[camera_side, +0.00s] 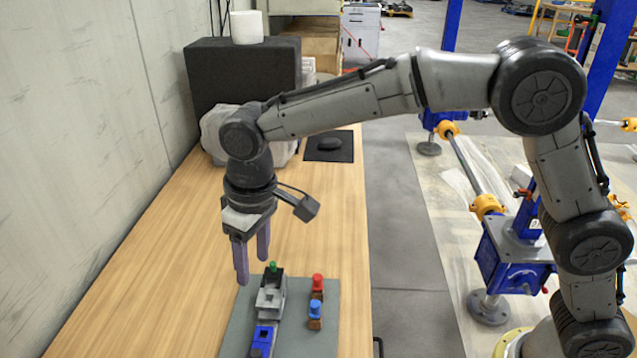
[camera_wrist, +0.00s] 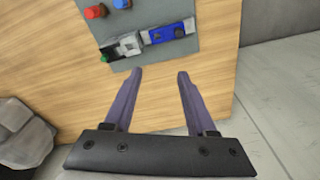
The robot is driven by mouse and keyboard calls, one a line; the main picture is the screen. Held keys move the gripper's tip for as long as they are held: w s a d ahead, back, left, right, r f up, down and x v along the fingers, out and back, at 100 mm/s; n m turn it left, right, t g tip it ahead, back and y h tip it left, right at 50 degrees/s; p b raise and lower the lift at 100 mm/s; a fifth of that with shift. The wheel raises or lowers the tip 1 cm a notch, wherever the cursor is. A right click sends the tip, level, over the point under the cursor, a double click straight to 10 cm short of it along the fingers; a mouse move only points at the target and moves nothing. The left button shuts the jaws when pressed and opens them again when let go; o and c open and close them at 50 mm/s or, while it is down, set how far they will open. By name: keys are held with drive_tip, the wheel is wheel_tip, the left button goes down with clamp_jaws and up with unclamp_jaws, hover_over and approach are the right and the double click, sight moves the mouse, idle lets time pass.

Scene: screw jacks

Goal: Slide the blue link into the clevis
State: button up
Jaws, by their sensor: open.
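The blue link (camera_side: 264,337) lies on a grey mat (camera_side: 303,343), at the near end of the grey clevis (camera_side: 271,297). In the wrist view the link (camera_wrist: 168,34) is in line with the clevis (camera_wrist: 128,44); I cannot tell whether its end is inside the clevis. A green-topped pin (camera_side: 273,267) shows at the clevis's far end. My gripper (camera_side: 252,271) is open and empty, pointing down above the table, near the clevis's far end. In the wrist view the gap between its fingers (camera_wrist: 160,72) shows bare wood.
A red knob (camera_side: 317,282) and a blue knob (camera_side: 314,308) stand on the mat right of the clevis. A black box (camera_side: 240,75), a pale grey bulky object (camera_side: 213,132) and a mouse pad (camera_side: 318,153) sit farther back. A wall (camera_side: 75,130) bounds the left; the wooden table left of the mat is clear.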

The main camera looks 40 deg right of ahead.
drive_tip(key=s+d+r+m+t, duration=0.1)
drive_tip(key=s+d+r+m, duration=0.1)
drive_tip(key=d+r, duration=0.7)
drive_tip(key=shift+d+r+t+y, duration=0.3)
drive_tip(key=shift+d+r+t, duration=0.1)
drive_tip(key=shift+d, duration=0.95)
